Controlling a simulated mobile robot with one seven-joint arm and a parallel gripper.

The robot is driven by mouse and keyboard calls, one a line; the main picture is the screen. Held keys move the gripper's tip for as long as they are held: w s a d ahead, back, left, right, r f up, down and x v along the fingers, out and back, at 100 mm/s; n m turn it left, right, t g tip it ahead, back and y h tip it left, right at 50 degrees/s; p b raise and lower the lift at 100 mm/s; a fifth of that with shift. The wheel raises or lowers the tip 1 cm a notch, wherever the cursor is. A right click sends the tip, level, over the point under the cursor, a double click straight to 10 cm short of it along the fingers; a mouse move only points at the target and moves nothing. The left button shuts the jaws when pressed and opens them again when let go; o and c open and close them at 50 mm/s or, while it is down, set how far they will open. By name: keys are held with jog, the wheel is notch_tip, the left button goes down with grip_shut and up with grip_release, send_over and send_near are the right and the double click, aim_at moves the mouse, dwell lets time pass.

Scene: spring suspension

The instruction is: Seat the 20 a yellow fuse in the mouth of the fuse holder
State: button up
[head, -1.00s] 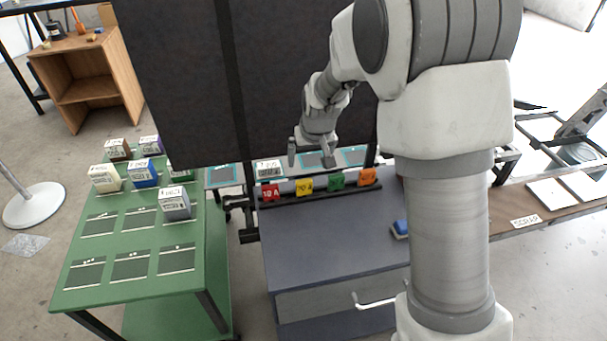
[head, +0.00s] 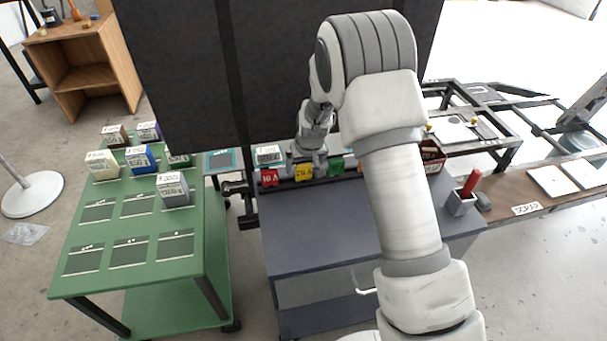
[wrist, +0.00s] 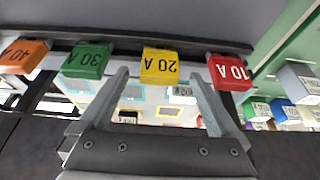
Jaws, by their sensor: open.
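The yellow 20 A fuse (head: 303,172) stands in a row on the dark rack between the red and green fuses. In the wrist view the yellow fuse (wrist: 159,66) shows its label upside down, between my two fingers with a gap on either side. My gripper (head: 306,165) is open and empty at the row; in the wrist view its fingertips (wrist: 158,74) are spread wider than the fuse. Whether the fingers are level with the fuse in depth I cannot tell. I cannot make out the fuse holder in either view.
The red 10 A (wrist: 230,72), green 30 A (wrist: 88,61) and orange 40 A (wrist: 24,57) fuses flank it closely. A green cart (head: 75,283) with labelled boxes stands left. A grey holder (head: 459,204) with a red item stands right. The grey bench front (head: 315,235) is clear.

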aim_at(304, 167)
jog(key=x, duration=0.3)
jog(key=shift+w+f, duration=0.1)
jog(key=shift+f, duration=0.1)
jog(key=c, duration=1.4)
